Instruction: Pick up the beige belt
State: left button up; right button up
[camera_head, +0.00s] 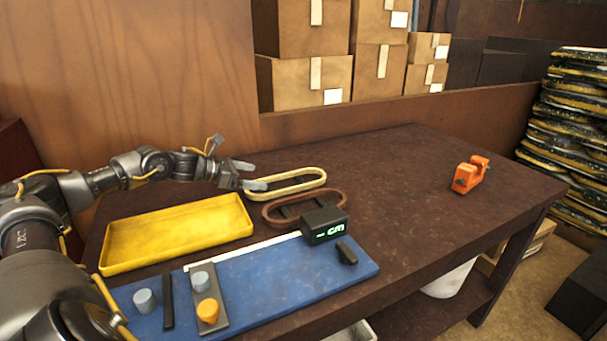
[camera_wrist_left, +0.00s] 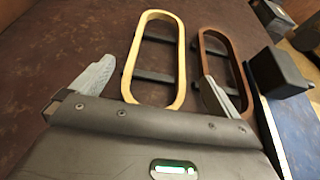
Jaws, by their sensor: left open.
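The beige belt (camera_head: 285,183) is a long oval loop on the dark table, behind a brown belt (camera_head: 304,208). My left gripper (camera_head: 250,174) is open at the left end of the beige belt. In the left wrist view the gripper (camera_wrist_left: 155,85) has its two fingers spread, with the near end of the beige belt (camera_wrist_left: 180,60) between them. The right finger overlaps the near part of the brown belt (camera_wrist_left: 243,75) in that view. I cannot tell whether either finger touches a belt. My right gripper is not in view.
A yellow tray (camera_head: 178,268) lies left of the belts. A blue mat (camera_head: 262,287) with pegs and a black display box (camera_head: 324,224) is in front. An orange tool (camera_head: 469,174) sits at the right. The table between is clear. Cardboard boxes (camera_head: 304,80) stand behind.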

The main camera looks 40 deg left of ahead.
aim_at(284, 179)
pick_arm(q)
jog(key=shift+w, duration=0.35)
jog(key=shift+w+d+r, duration=0.1)
jog(key=shift+w+d, duration=0.05)
jog(key=shift+w, duration=0.05)
jog(key=p+x, duration=0.1)
jog(key=x, duration=0.2)
jog(key=shift+w+d, duration=0.1)
jog(key=shift+w, duration=0.25)
jog(key=shift+w+d+f+p, duration=0.25)
jog(key=shift+w+f+p, duration=0.05)
jog(key=shift+w+f, duration=0.15)
jog(key=p+x, duration=0.1)
jog(key=x, duration=0.3)
jog(key=shift+d, duration=0.2)
jog(key=shift+w+d+f, duration=0.15)
jog(key=shift+w+f, duration=0.15)
jog(key=shift+w, duration=0.1)
pick_arm(e)
jog(key=s+d+f, duration=0.3)
jog(key=s+f, duration=0.3)
jog(key=shift+s+d, duration=0.2)
jog(key=shift+d, duration=0.15)
pick_arm(q)
jog(key=c, duration=0.8)
jog(key=shift+o, duration=0.2)
jog(key=shift+r, duration=0.15)
pick_arm(e)
jog(key=shift+g, duration=0.3)
